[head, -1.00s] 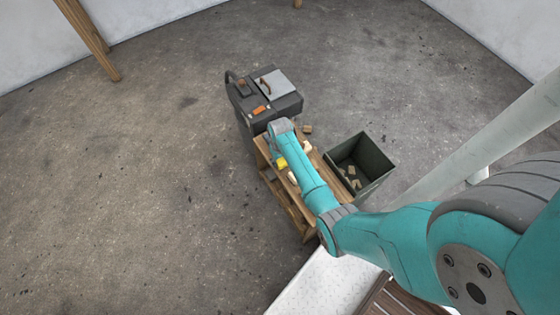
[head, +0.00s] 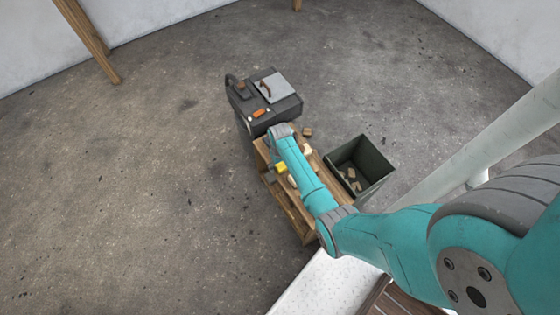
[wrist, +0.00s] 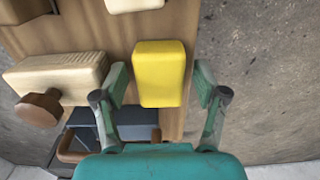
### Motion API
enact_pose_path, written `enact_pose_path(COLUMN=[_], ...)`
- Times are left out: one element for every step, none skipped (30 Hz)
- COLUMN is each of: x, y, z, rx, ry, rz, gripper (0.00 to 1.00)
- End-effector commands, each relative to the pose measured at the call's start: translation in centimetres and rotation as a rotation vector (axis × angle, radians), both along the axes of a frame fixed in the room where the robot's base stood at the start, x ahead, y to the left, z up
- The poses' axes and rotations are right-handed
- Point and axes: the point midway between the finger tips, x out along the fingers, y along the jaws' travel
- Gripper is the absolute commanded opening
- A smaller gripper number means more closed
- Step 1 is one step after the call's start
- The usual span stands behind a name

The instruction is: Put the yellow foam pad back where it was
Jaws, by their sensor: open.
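The yellow foam pad (wrist: 160,72) lies on the wooden bench top in the wrist view, near the bench's right edge. In the head view a small part of the yellow pad (head: 281,168) shows beside my arm. My gripper (wrist: 160,85) is open, with one finger on each side of the pad. Narrow gaps show between the pad and the fingers, so it does not look gripped. My gripper's fingers are hidden behind my arm in the head view.
A pale wooden block with a brown knob (wrist: 60,80) lies left of the pad on the bench (wrist: 105,30). A dark bin (head: 375,172) holding several scraps stands right of the bench. A dark case (head: 265,98) stands behind it. Floor to the left is clear.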

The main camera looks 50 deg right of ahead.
Motion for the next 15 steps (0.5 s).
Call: enact_pose_path(x=[0.0,0.0,0.0,0.1,0.1,0.1,0.0,0.1,0.1,0.1,0.1,0.1,0.1,0.0,0.1], y=[0.0,0.0,0.0,0.0,0.0,0.0,0.0,-0.1,-0.1,0.0,0.0,0.0,0.0,0.0,0.0], z=[0.3,0.5,0.8,1.2,1.6,2.2,2.8,3.4,4.2,4.8,5.4,6.3,6.9,7.5,8.2], rx=[0.0,-0.001,-0.001,-0.001,-0.001,-0.002,-0.002,-0.002,-0.002,-0.002,-0.002,-0.002,-0.002,-0.002,-0.002], ry=[-0.001,-0.002,-0.002,-0.003,-0.003,-0.004,-0.003,-0.005,-0.005,-0.004,-0.005,-0.004,-0.004,-0.004,-0.004], rz=[0.0,0.0,0.0,0.0,0.0,0.0,0.0,0.0,0.0,0.0,0.0,0.0,0.0,0.0,0.0], gripper=[0.72,0.72,0.72,0.72,0.72,0.72,0.72,0.72,0.72,0.72,0.72,0.72,0.72,0.72,0.72])
